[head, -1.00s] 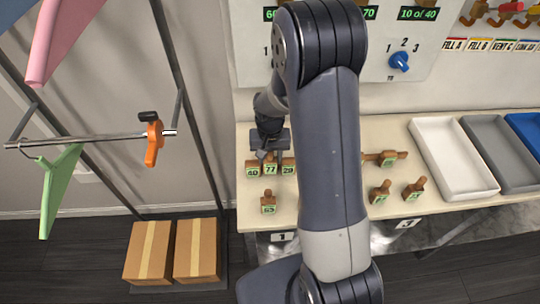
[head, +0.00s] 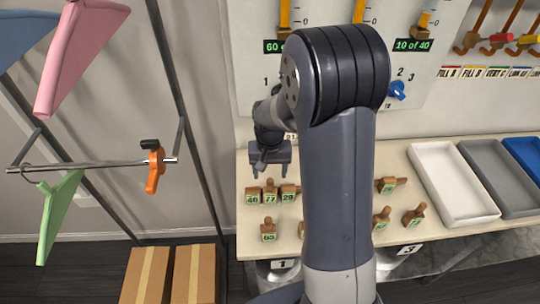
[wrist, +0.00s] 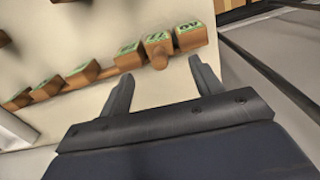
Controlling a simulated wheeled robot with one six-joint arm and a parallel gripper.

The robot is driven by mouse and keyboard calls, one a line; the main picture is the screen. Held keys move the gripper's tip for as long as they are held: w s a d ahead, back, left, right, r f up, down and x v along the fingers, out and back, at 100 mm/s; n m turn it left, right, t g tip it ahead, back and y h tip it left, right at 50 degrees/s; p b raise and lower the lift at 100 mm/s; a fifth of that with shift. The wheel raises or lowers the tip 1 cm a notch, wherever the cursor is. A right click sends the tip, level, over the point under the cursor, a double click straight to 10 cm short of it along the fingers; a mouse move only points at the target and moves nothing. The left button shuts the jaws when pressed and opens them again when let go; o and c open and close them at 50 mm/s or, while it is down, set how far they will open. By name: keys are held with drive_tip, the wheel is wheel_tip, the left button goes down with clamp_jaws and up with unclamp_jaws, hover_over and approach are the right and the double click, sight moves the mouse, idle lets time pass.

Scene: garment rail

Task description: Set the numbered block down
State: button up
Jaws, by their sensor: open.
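Small brown wooden blocks with green number labels stand on a cream worktop (head: 400,150). Block 40 (head: 252,196), block 77 (head: 270,195) and block 29 (head: 289,194) stand in a row at its left. In the wrist view, block 77 (wrist: 157,45) sits between block 40 (wrist: 190,37) and block 29 (wrist: 128,55). My gripper (head: 271,173) is open and empty behind and above this row. In the wrist view its fingers (wrist: 161,72) point toward block 77, with a gap between.
Block 63 (head: 269,230) stands in front of the row. More blocks stand right of my arm, which hides part of the worktop. A white tray (head: 448,160) and a grey tray (head: 500,170) lie right. A rail with an orange clamp (head: 154,170) stands left.

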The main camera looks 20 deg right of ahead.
wheel_tip(320, 180, up, 7)
idle(0.3)
drive_tip(key=shift+d, duration=0.1)
